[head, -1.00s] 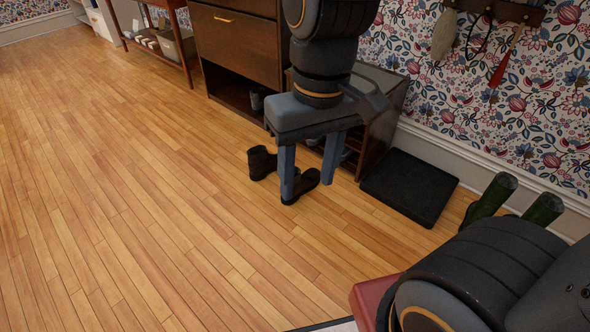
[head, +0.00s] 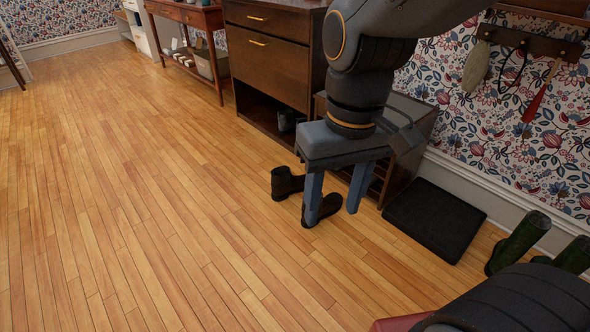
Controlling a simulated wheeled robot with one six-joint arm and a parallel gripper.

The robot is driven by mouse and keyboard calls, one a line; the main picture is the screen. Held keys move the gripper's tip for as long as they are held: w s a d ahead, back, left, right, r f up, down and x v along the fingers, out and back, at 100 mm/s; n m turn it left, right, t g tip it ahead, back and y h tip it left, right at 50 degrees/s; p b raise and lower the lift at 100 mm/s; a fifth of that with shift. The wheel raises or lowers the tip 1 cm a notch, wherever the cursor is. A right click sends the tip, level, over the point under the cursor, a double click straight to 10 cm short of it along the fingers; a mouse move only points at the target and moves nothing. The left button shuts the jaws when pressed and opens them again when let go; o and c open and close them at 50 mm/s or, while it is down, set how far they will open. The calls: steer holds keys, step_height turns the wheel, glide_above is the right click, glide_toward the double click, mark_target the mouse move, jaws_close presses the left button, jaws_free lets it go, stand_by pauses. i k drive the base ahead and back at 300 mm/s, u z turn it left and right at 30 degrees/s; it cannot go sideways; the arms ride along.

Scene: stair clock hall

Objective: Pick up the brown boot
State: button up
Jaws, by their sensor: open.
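Two dark brown boots stand on the wood floor in the head view. One brown boot (head: 285,183) is upright just left of my gripper (head: 336,203). The other brown boot (head: 327,207) is partly hidden behind the gripper's left finger, and its toe shows around that finger near the floor. My gripper points down with its two blue-grey fingers spread apart and nothing held between them. I cannot tell whether the left finger touches the boot behind it.
A low dark rack (head: 402,125) stands just behind the gripper, beside a wooden cabinet (head: 268,60). A black mat (head: 436,218) lies to the right, with green boots (head: 517,243) beyond it. The floor (head: 150,220) at left is clear.

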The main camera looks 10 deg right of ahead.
mark_target(284, 183)
steer(key=z, duration=0.35)
steer(key=i, duration=1.3)
steer(key=u, duration=0.6)
steer(key=i, duration=0.7)
steer(key=u, duration=0.6)
